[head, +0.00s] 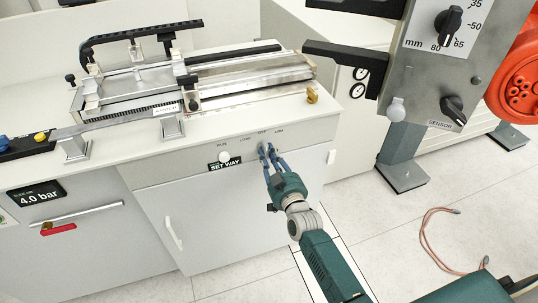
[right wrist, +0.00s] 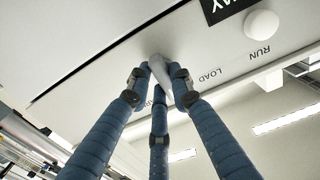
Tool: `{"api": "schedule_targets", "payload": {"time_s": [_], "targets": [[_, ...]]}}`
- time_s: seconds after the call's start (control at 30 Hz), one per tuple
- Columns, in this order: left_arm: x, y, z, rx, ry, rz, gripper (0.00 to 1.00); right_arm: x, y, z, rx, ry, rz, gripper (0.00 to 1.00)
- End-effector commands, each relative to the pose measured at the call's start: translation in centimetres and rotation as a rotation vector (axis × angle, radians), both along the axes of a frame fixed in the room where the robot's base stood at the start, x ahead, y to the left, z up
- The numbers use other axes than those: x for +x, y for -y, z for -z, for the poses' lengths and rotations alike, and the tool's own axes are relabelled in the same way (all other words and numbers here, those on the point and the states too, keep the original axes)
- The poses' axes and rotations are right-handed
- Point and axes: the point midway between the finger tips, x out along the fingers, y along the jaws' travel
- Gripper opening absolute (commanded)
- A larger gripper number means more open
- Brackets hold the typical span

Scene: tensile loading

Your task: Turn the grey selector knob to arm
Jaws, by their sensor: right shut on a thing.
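The grey selector knob (right wrist: 161,72) is in the middle of the right wrist view, on the bench's front panel, with blue fingers around it. Its bar lies at a slant in that view. My right gripper (head: 268,153) is shut on the knob, and its fingers cover most of it in the head view. The labels RUN and LOAD show upside down in the right wrist view; a finger partly hides another label. In the head view small labels run along the panel above the knob, the rightmost looking like ARM. My left gripper is not in view.
A white round button (head: 223,157) sits left of the knob above a black SET WAY plate (head: 225,164). A metal machine bed (head: 235,75) stands on the bench. A grey control box (head: 440,60) with black knobs hangs at the upper right.

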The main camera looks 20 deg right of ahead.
Motion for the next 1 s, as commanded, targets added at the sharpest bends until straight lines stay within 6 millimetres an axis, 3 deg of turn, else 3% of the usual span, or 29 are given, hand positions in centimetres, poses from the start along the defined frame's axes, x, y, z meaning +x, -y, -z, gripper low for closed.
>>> {"api": "schedule_targets", "payload": {"time_s": [0.27,1.0], "targets": [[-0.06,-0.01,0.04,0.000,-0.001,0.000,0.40,-0.02,-0.03,0.10,0.094,-0.004,0.000,0.00],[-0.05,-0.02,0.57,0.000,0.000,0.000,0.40,-0.04,-0.32,0.35,0.664,-0.024,0.000,0.00]]}}
